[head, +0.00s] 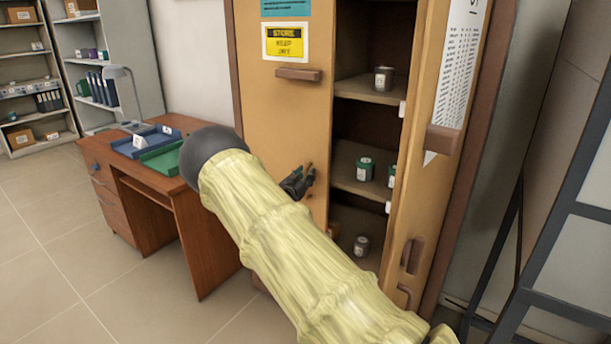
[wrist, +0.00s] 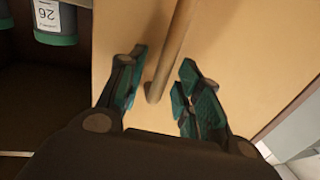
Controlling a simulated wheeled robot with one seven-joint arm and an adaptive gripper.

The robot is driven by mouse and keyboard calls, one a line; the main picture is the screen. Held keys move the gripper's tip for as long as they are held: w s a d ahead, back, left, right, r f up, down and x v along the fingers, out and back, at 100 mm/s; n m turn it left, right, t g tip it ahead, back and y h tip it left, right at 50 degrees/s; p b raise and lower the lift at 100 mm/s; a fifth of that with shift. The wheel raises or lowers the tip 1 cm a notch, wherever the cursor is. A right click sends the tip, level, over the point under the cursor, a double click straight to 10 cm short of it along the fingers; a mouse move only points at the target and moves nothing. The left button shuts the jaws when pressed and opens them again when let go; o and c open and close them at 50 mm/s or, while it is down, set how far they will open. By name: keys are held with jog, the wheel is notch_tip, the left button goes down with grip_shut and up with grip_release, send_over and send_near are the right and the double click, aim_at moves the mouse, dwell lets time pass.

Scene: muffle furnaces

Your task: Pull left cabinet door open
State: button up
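The cabinet's left door (head: 285,115) is a tan panel with a yellow sign, and it looks shut or nearly so. My gripper (head: 303,176) is at the lower right part of this door, near its inner edge. In the wrist view, my gripper (wrist: 162,92) is open, with one finger on each side of a brown bar handle (wrist: 173,48) on the tan door face (wrist: 245,55). My forearm hides the lower left door in the head view.
The right door (head: 433,130) stands open, showing dark shelves (head: 372,90) with several small jars (head: 384,79). A wooden desk (head: 195,225) with trays stands left of the cabinet. A dark metal frame (head: 560,240) is at the right. Floor is clear at lower left.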

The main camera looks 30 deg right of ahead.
jog(key=shift+w+d, duration=0.25)
jog(key=shift+d, duration=0.05)
grip_shut()
